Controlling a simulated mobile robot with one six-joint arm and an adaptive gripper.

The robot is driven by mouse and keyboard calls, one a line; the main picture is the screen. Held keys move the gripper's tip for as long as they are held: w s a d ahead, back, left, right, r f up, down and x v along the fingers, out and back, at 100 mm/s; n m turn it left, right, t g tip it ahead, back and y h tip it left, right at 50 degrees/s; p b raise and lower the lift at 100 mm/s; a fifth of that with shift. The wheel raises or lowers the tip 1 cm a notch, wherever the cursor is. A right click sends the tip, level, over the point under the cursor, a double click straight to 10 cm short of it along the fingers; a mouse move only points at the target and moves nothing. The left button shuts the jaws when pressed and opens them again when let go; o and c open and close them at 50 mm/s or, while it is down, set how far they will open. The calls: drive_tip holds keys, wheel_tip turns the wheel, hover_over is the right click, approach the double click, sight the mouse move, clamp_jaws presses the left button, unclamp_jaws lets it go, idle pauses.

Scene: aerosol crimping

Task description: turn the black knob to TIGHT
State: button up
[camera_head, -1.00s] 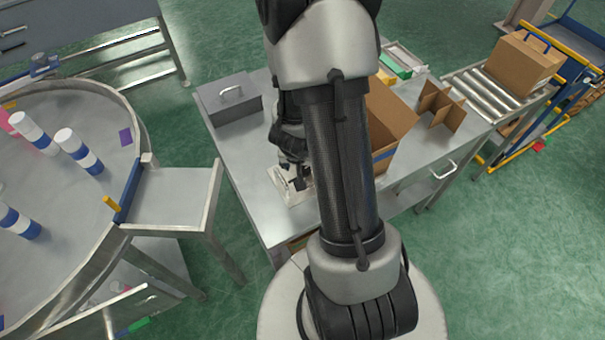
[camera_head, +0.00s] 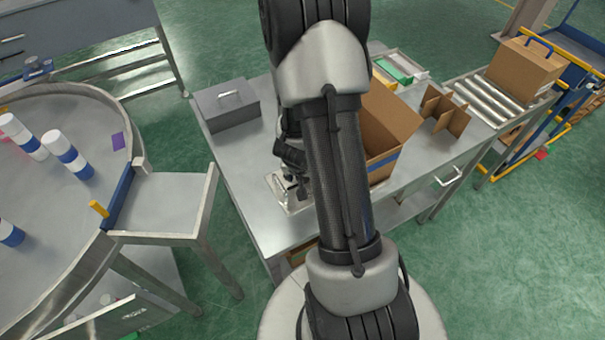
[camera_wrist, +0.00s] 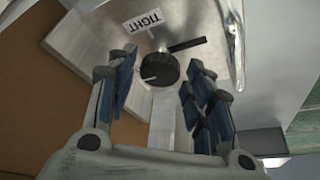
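The black knob (camera_wrist: 160,69) is in the wrist view, on a grey metal plate (camera_wrist: 190,20). A light pointer line shows at the knob's lower left. The white TIGHT label (camera_wrist: 142,22) appears upside down above the knob. A black bar mark (camera_wrist: 187,45) lies at the knob's upper right. My gripper (camera_wrist: 164,75) is open, with its blue-padded fingers to the left and right of the knob and gaps on both sides. In the head view my gripper (camera_head: 297,188) is over a small metal fixture (camera_head: 278,187) on the table, partly hidden by my arm.
The table (camera_head: 240,165) holds a grey lidded box (camera_head: 226,103), an open cardboard box (camera_head: 385,125) and a cardboard divider (camera_head: 442,112). A round table (camera_head: 60,230) with blue-and-white cans stands left. A roller conveyor (camera_head: 500,97) carries a carton at the right.

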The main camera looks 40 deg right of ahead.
drive_tip(key=c, duration=0.8)
drive_tip(key=shift+o, duration=0.2)
